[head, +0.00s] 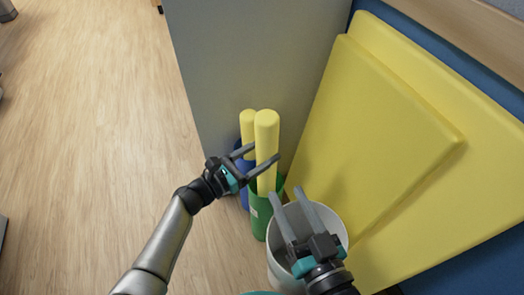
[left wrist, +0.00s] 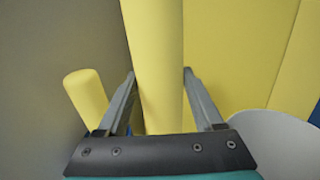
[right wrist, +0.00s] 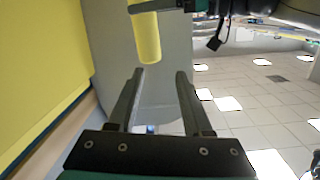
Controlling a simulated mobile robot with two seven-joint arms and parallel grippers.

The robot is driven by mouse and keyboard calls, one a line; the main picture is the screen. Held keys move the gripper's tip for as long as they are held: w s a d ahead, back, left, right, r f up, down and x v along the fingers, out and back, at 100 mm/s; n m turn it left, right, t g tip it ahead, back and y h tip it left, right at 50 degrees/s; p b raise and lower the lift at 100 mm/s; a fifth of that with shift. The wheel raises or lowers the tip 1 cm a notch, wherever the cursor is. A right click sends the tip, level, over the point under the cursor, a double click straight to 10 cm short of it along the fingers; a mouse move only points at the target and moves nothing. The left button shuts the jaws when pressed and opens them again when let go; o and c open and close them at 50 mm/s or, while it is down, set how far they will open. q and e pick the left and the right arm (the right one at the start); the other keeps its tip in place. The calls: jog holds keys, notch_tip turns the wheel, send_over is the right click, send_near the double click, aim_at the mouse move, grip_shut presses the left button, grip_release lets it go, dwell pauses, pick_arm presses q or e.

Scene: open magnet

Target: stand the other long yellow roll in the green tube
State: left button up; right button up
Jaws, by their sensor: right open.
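One long yellow roll (head: 266,131) stands upright over the green tube (head: 259,216). Its lower end is hidden at the tube's mouth, so its depth cannot be told. My left gripper (head: 267,153) has one finger on each side of this roll, and in the left wrist view (left wrist: 158,72) both fingertips lie against its sides. The other yellow roll (head: 247,122) stands just behind, above a blue tube (head: 243,172); it also shows at left in the left wrist view (left wrist: 86,95). My right gripper (head: 290,194) is open and empty above the white bin.
A white bin (head: 279,262) stands in front of the green tube. Large yellow panels (head: 365,130) lean against the wall at right. A grey partition (head: 255,55) rises behind the tubes. The wooden floor (head: 95,130) at left is clear.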

pick_arm(q)
jog(key=o, duration=0.5)
jog(key=shift+c, duration=0.2)
jog(key=shift+p+v, duration=0.35)
jog(key=shift+v, duration=0.45)
jog(key=p+v, duration=0.3)
jog(key=v, duration=1)
jog(key=shift+s+a+p, duration=0.15)
jog(key=shift+a+p, duration=0.15)
jog(key=shift+p, duration=0.1)
pick_arm(e)
jog(key=d+f+g+h, duration=0.3)
jog(key=d+g, duration=0.3)
jog(key=g, duration=0.2)
jog(key=shift+s+d+f+n+h, duration=0.25)
jog(key=shift+s+d+n+h, duration=0.1)
jog(key=shift+n+h, duration=0.05)
